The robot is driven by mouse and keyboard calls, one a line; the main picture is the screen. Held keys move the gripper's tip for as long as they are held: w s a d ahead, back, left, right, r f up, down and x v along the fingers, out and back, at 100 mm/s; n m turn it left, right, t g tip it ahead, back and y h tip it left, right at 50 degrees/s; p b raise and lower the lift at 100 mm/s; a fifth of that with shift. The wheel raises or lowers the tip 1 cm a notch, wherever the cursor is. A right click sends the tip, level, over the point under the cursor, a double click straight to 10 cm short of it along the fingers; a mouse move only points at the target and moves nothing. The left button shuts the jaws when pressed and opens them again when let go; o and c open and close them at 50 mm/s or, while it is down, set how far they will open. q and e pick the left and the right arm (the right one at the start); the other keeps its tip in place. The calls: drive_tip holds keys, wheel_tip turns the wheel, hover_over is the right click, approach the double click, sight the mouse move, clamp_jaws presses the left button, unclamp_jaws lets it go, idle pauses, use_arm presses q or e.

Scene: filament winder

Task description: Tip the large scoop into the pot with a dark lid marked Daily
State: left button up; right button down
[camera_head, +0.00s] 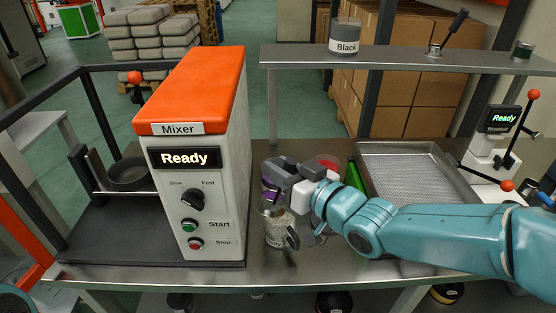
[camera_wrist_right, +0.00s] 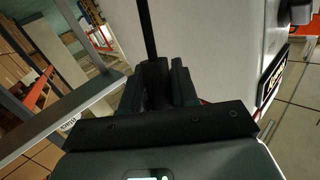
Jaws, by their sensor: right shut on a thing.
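My right gripper (camera_head: 280,178) is shut over the bench, just right of the mixer. In the right wrist view, a thin dark handle (camera_wrist_right: 148,30) stands up from between its jaws. The far end of this held thing is hard to make out, so I cannot tell if it is the large scoop. A small black-handled metal scoop (camera_head: 436,50) is on the shelf. I cannot make out a pot marked Daily. My left gripper is not in view.
The orange-topped Mixer (camera_head: 200,150) stands close on the left. A shallow metal tray (camera_head: 445,160) lies at the right, partly behind my arm. A pot marked Black (camera_head: 345,36) is on the shelf (camera_head: 400,60). A lever device (camera_head: 497,130) stands at far right.

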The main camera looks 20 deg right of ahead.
drive_tip(key=d+m+p, duration=0.1)
drive_tip(key=p, duration=0.1)
drive_tip(key=w+m+p, duration=0.1)
drive_tip(key=p, duration=0.2)
drive_tip(key=shift+w+d+r+g, duration=0.1)
drive_tip(key=shift+w+d+g, duration=0.05)
drive_tip(key=shift+d+g, duration=0.25)
drive_tip(key=w+d+f+m+g+y+p, duration=0.3)
drive_tip(key=w+d+f+m+p, duration=0.3)
drive_tip(key=m+p, duration=0.7)
drive_tip(key=shift+d+f+p, duration=1.05)
drive_tip(key=shift+f+p, duration=0.1)
drive_tip(key=shift+p, duration=1.15)
